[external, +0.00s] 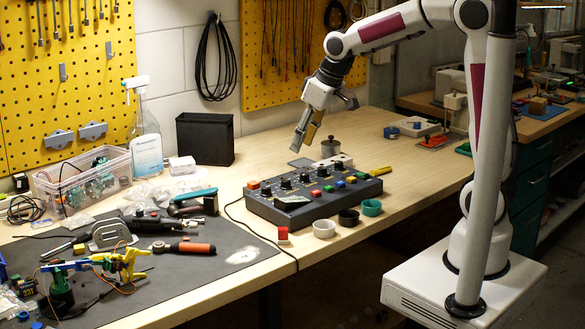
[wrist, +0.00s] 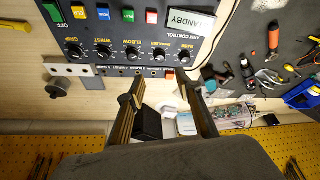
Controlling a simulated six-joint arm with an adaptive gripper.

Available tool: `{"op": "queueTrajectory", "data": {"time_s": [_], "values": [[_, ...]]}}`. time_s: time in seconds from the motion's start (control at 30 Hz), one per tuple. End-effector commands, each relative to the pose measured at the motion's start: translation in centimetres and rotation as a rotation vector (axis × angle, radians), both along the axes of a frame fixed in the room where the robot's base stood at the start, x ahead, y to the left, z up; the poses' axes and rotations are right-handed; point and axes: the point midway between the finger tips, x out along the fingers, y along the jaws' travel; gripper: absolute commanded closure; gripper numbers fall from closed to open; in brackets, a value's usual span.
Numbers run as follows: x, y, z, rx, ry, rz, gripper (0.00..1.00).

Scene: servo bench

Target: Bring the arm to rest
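The dark control box (external: 262,207) stands on the bench with a row of black knobs and coloured buttons. In the wrist view its panel (wrist: 118,37) appears upside down, with knobs marked GRIP, WRIST, ELBOW and BASE. A display (wrist: 189,22) there reads "ANDBY", its first letters cut off or hidden. A green button (wrist: 53,12) sits by the word OFF. My gripper (external: 303,141) hangs tilted in the air above the box's back edge. In the wrist view its two fingers (wrist: 160,82) are apart, with nothing between them; they look clear of the panel.
A metal cylinder (external: 330,148) and a black bin (external: 205,139) stand behind. Tools cover the dark mat (external: 215,275).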

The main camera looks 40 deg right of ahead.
Motion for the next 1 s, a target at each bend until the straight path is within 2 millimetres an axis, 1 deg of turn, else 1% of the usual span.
{"op": "queueTrajectory", "data": {"time_s": [0.4, 0.53, 0.63, 0.73, 1.0], "values": [[0.0, 0.0, 0.0, 0.001, 0.0, -0.002, 0.65], [-0.6, -0.2, -0.5, -0.002, 0.023, -0.011, 0.65], [-1.8, -0.5, -1.5, -0.01, 0.057, -0.017, 0.65], [-3.6, -1.1, -2.0, -0.017, 0.086, -0.027, 0.65], [-8.8, -3.9, -1.6, -0.024, 0.115, -0.076, 0.65]]}}
